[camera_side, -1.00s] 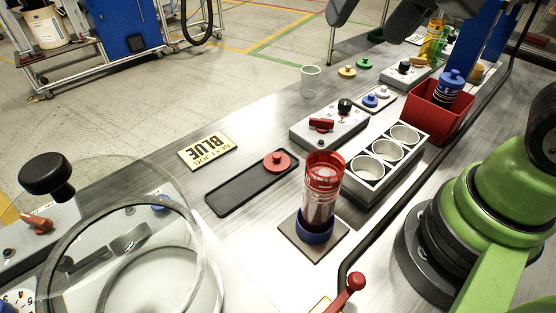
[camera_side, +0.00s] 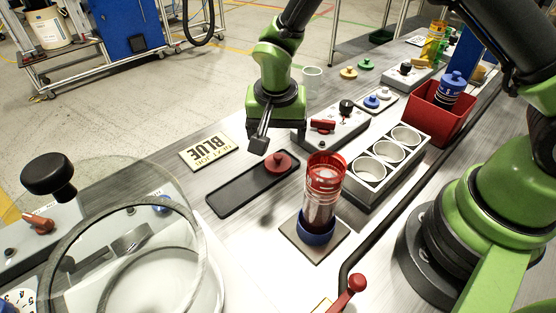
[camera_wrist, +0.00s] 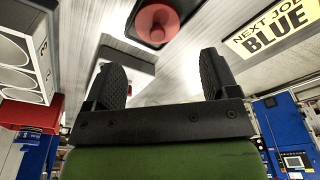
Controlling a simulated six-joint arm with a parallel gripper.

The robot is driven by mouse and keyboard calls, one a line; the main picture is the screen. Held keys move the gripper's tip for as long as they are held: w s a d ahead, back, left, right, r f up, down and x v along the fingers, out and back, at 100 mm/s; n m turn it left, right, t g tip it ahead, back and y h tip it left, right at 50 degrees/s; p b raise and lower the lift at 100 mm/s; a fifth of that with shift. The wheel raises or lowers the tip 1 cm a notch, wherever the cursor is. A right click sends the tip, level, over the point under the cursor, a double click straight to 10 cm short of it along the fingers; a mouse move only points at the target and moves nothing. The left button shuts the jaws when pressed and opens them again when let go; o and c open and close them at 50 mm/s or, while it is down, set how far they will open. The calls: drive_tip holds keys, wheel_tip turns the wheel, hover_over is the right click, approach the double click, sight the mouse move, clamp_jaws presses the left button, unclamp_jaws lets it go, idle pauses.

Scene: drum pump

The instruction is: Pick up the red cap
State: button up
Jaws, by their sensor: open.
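The red cap (camera_side: 278,163) lies on the black tray (camera_side: 232,199), at the tray's far right end. It also shows at the top of the wrist view (camera_wrist: 157,23), beyond my fingertips. My gripper (camera_side: 274,140) hangs above and slightly behind the cap in the side view, apart from it. Its two black fingers stand wide apart in the wrist view (camera_wrist: 160,75) with nothing between them.
A clear cylinder with a red top (camera_side: 322,195) stands in a blue ring on a square plate, right of the tray. A grey control box (camera_side: 338,132) and a block with three round holes (camera_side: 386,163) are close by. A "NEXT JOB BLUE" sign (camera_side: 208,152) lies left.

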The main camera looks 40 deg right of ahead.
sight(278, 156)
drive_tip(key=f, duration=0.6)
drive_tip(key=shift+d, duration=0.2)
drive_tip(key=shift+c, duration=0.2)
clamp_jaws()
